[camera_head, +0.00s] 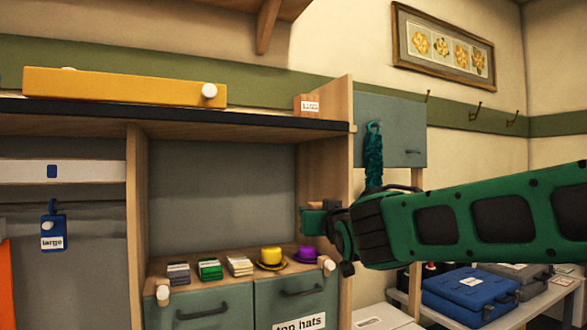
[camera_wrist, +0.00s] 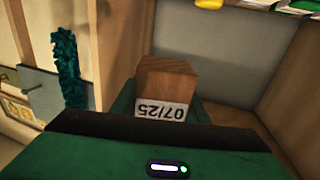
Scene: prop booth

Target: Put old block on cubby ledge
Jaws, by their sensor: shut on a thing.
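My gripper (camera_head: 318,218) is shut on a wooden block (camera_wrist: 167,78) with a white label reading "07/25", upside down in the wrist view. In the head view only a small bit of this block (camera_head: 316,205) shows above the jaws. The gripper is in front of the right wall of the open cubby, above the level of the cubby ledge (camera_head: 215,281). A second wooden block (camera_head: 304,105) with a white label stands on the dark counter top, at its right end; its label is too small to read.
On the cubby ledge are several small stacks (camera_head: 209,269), a yellow hat (camera_head: 271,257) and a purple hat (camera_head: 305,253). A yellow box (camera_head: 125,87) lies on the counter top. A teal scarf (camera_head: 373,155) hangs right of the cubby.

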